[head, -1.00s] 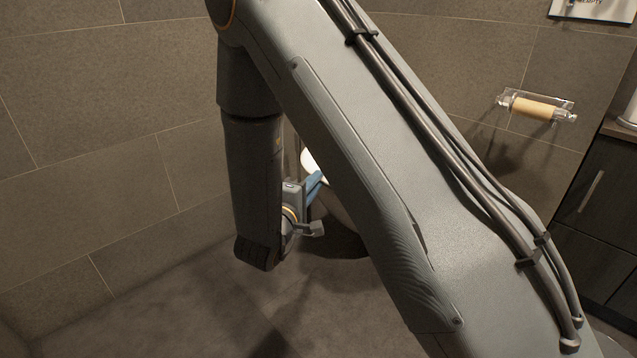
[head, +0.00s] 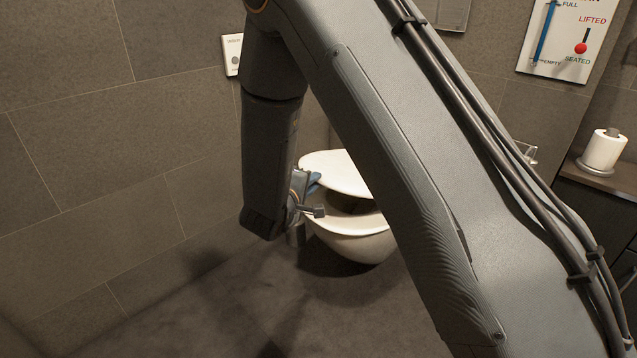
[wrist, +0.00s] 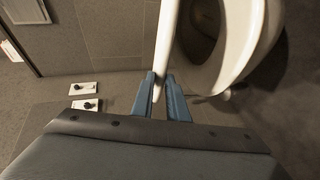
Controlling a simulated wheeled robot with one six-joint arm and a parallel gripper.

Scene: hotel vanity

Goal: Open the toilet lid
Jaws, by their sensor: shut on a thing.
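The white toilet (head: 350,244) is against the wall in the head view, partly hidden behind my arm. Its lid (head: 335,172) is lifted part way, with a dark gap between it and the bowl's rim. My gripper (head: 315,181) is at the lid's left edge. In the wrist view, the lid (wrist: 168,40) shows nearly edge-on and runs down between the two blue fingers of my gripper (wrist: 162,80), which are shut on it. The open bowl with its white rim (wrist: 243,60) shows to the right of the lid. The lid's hinge is hidden.
A wall plate (head: 232,55) is at the upper left. A wooden counter (head: 600,185) with a toilet roll (head: 604,150) stands at the right. A sign board (head: 566,38) hangs above. The tiled floor (head: 215,305) at the front left is clear.

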